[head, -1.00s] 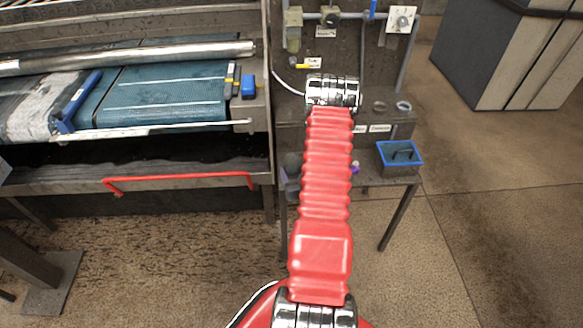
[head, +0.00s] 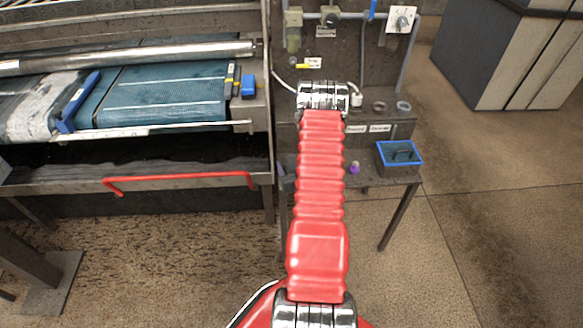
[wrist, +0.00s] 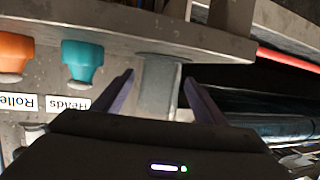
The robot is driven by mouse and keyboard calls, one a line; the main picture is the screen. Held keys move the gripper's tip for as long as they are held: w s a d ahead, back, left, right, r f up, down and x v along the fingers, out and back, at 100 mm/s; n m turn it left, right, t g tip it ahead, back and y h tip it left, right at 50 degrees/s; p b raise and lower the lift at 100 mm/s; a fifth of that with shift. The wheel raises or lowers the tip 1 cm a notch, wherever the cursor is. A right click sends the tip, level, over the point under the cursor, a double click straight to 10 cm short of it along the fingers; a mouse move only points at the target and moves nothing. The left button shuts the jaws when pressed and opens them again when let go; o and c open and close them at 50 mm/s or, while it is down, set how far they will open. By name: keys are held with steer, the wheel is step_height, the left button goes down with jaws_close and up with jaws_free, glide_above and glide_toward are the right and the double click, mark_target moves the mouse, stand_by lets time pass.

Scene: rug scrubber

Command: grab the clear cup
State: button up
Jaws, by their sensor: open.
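A grey, see-through, straight-sided shape that looks like the clear cup (wrist: 159,98) shows in the wrist view, at the edge of a grey shelf. My gripper (wrist: 160,79) is open, with one dark purple finger on each side of this shape. I cannot tell whether either finger touches it, and its lower part in the picture is hidden by my gripper's body.
Orange (wrist: 15,52) and teal (wrist: 82,60) knob-like things stand left of the cup in the wrist view, near labels. In the head view, a blue-rimmed bin (head: 399,154) is right of my arm, a purple item (head: 354,168) is close beside it, and a red-handled machine (head: 180,181) is left.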

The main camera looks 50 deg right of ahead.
steer(key=c, duration=1.1)
step_height(320, 180, up, 10)
stand_by(0.5)
stand_by(0.5)
